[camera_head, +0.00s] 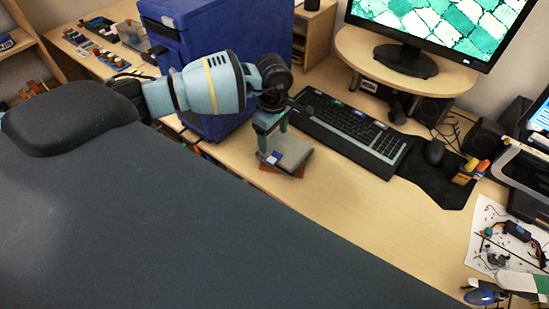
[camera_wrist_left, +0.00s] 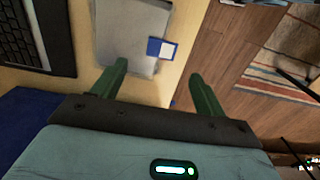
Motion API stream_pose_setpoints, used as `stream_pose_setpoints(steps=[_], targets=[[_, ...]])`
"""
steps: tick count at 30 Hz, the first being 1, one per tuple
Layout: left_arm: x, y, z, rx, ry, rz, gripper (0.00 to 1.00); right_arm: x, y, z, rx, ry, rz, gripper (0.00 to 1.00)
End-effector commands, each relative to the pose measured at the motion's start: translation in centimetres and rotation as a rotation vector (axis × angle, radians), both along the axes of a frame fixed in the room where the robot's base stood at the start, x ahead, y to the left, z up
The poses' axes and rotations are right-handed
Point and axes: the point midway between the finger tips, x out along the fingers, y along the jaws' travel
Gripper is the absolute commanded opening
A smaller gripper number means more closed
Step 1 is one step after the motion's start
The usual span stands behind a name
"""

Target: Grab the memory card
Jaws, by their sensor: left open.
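A small blue memory card (camera_wrist_left: 156,47) with a white label (camera_wrist_left: 168,51) lies on a grey flat box (camera_wrist_left: 110,25) near its edge in the left wrist view. In the head view the card (camera_head: 275,157) shows as a small blue patch on the grey box (camera_head: 292,148). My left gripper (camera_head: 272,146) is over the box, pointing down, with its fingers apart. In the left wrist view the green fingertips (camera_wrist_left: 158,72) are apart with nothing between them, and the card appears just beyond the gap. My right gripper is not in view.
A black keyboard (camera_head: 350,135) lies right of the box, and a blue case (camera_head: 215,35) stands behind my left arm. An orange-brown item (camera_head: 268,168) lies under the grey box. The desk edge is close to the box.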

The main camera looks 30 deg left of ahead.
Motion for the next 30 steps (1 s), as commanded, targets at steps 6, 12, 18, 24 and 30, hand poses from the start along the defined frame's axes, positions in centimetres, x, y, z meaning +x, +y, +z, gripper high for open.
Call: stream_pose_setpoints(steps=[6, 12, 18, 24, 30], targets=[[-0.1, -0.1, -2.2, -0.001, 0.003, 0.0, 0.73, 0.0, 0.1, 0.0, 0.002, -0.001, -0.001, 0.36], [-0.1, -0.1, -2.7, -0.001, 0.002, 0.0, 0.73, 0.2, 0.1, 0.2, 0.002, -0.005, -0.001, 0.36], [-0.3, -0.1, -5.3, -0.002, 0.001, 0.0, 0.73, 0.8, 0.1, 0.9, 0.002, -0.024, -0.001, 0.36], [-0.4, -0.1, -7.4, -0.002, 0.003, -0.001, 0.73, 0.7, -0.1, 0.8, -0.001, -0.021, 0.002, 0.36], [-0.3, -0.1, -7.5, -0.002, 0.001, -0.002, 0.73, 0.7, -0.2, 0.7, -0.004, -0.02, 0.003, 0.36]])
